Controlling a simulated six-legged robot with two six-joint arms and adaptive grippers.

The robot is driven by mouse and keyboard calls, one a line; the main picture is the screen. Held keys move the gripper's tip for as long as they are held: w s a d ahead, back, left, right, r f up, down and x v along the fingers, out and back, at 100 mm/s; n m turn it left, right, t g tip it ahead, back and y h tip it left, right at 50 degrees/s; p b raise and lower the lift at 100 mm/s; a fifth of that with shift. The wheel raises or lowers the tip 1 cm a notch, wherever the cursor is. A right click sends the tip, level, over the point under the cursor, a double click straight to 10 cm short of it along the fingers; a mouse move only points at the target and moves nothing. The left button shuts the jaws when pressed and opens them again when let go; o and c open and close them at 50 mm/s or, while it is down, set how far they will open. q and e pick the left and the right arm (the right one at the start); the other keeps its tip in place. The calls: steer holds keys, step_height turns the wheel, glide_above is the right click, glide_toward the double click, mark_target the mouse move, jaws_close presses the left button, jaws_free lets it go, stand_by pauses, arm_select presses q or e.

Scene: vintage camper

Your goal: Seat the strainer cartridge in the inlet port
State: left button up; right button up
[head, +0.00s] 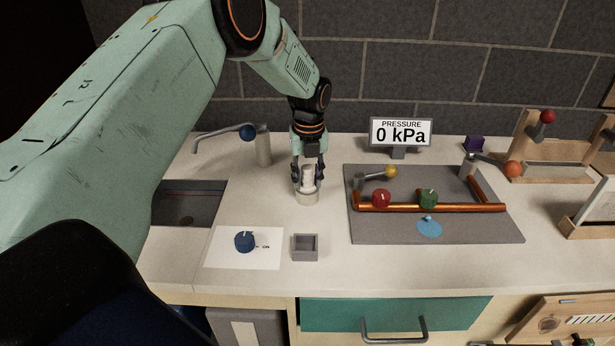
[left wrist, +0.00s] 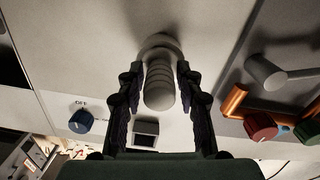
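The strainer cartridge (left wrist: 159,86) is a pale ribbed cylinder. In the head view the cartridge (head: 308,178) stands upright in a round white cup-like seat (head: 308,199) on the counter. The seat's rim (left wrist: 158,42) shows at the far end in the left wrist view. I cannot tell whether this seat is the inlet port. My left gripper (head: 308,177) points down with a finger on each side of the cartridge. In the left wrist view the gripper (left wrist: 159,75) shows narrow gaps beside the cartridge, so it looks open. My right gripper is out of view.
A grey board (head: 480,230) with a copper pipe (head: 440,208), red knob (head: 381,198) and green knob (head: 428,198) is to the right. The pressure sign (head: 401,133) reads 0 kPa. A small grey box (head: 305,247), blue knob (head: 244,241), sink (head: 190,205) and faucet (head: 262,146) are nearby.

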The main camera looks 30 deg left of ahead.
arm_select(q)
steer(key=shift+o, duration=0.8)
step_height(320, 180, up, 12)
steer(key=shift+s+d+r, duration=0.1)
steer(key=shift+d+r, duration=0.05)
